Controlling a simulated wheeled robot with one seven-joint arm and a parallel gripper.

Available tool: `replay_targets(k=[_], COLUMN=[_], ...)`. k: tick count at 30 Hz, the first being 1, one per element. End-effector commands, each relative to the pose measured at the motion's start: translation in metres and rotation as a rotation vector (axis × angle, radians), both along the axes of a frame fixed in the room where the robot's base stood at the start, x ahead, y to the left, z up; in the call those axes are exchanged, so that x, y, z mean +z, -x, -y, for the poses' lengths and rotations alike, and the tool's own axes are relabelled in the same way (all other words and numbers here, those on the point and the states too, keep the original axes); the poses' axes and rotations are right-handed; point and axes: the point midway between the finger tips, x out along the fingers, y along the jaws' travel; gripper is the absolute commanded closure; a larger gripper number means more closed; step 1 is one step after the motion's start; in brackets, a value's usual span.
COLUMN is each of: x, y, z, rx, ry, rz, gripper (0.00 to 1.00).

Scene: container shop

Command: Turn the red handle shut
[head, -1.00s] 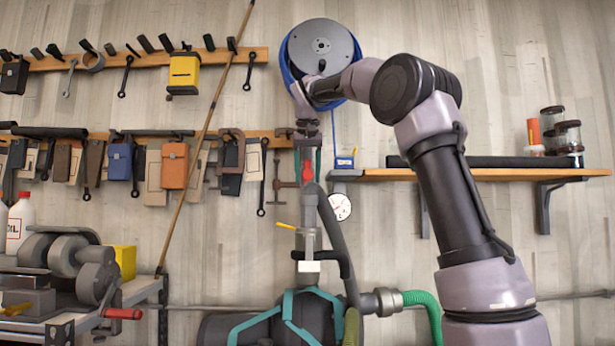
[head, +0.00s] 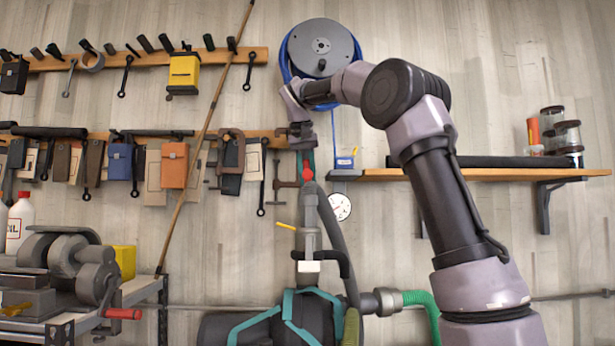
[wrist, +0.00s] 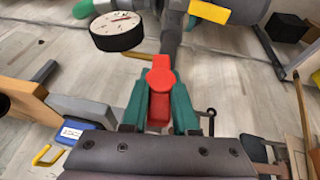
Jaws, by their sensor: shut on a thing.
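The red handle (head: 307,173) is at the top of the grey pipe in the middle of the head view, below the hose reel. In the wrist view the red handle (wrist: 161,78) stands between the two green fingers of my gripper (wrist: 159,112). One finger lies against each side of its lower part. In the head view my gripper (head: 305,158) points down onto the handle from above and is shut on it. The fingers partly hide the handle there. The pipe (wrist: 172,28) runs on beyond the handle in the wrist view.
A yellow lever (head: 286,226) sits lower on the pipe. A round gauge (head: 340,207) is close on the right, below the wooden shelf (head: 470,173). Clamps and tools hang on the wall rack (head: 110,133) at left. A long stick (head: 205,130) leans between.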

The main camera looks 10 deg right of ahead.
Motion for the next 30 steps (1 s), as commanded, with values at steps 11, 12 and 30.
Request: replay_targets(k=[11,12,30], x=[0.0,0.0,0.054], y=[0.0,0.0,0.02], z=[0.0,0.0,-0.012], rx=[0.0,0.0,0.001], ry=[0.0,0.0,-0.002], rz=[0.0,0.0,0.006], gripper=[0.43,0.43,0.43])
